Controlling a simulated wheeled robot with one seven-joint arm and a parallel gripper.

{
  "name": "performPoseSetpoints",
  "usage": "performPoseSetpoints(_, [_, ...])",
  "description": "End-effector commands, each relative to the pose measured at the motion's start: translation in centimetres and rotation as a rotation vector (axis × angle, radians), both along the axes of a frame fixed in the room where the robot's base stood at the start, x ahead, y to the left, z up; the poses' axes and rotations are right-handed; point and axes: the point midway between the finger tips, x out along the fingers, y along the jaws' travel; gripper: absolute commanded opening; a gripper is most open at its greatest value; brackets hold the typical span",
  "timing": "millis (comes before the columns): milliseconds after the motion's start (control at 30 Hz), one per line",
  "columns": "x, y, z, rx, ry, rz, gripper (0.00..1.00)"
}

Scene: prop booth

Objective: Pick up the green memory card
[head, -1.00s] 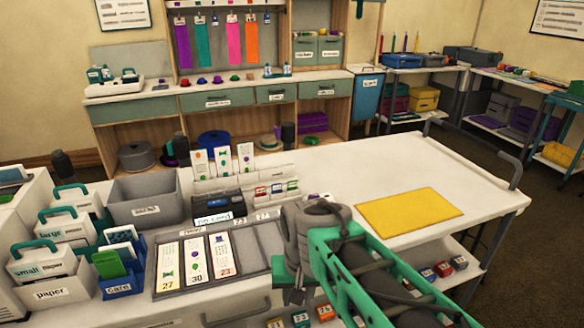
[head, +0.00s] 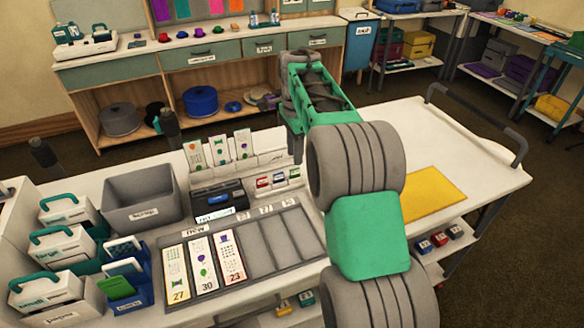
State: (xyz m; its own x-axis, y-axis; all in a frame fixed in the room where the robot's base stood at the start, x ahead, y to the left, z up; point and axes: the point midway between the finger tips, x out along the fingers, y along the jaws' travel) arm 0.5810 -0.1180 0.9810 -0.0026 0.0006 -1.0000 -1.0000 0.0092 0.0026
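Three small memory cards stand in a light rack at the back of the worktop: one with red (head: 263,181), one with blue (head: 279,178), and one at the right end that looks green (head: 294,174). They are small, so the colours are only partly clear. My gripper (head: 297,150) hangs at the end of my arm, just above and beside the right-end card in the picture. Its fingers are small and dark, and their opening is not clear. I see nothing held in it.
A black card reader (head: 219,200) stands left of the cards. In front lies a grey tray (head: 285,250) with several numbered strips on its left. A yellow mat (head: 432,194) lies at right.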

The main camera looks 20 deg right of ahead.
Motion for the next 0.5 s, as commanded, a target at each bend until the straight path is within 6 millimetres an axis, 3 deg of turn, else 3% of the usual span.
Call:
performPoseSetpoints(300, [-0.4, 0.2, -5.1, 0.000, -0.001, 0.004, 0.31])
performPoseSetpoints(500, [-0.4, 0.2, -6.0, -0.001, -0.003, 0.005, 0.31])
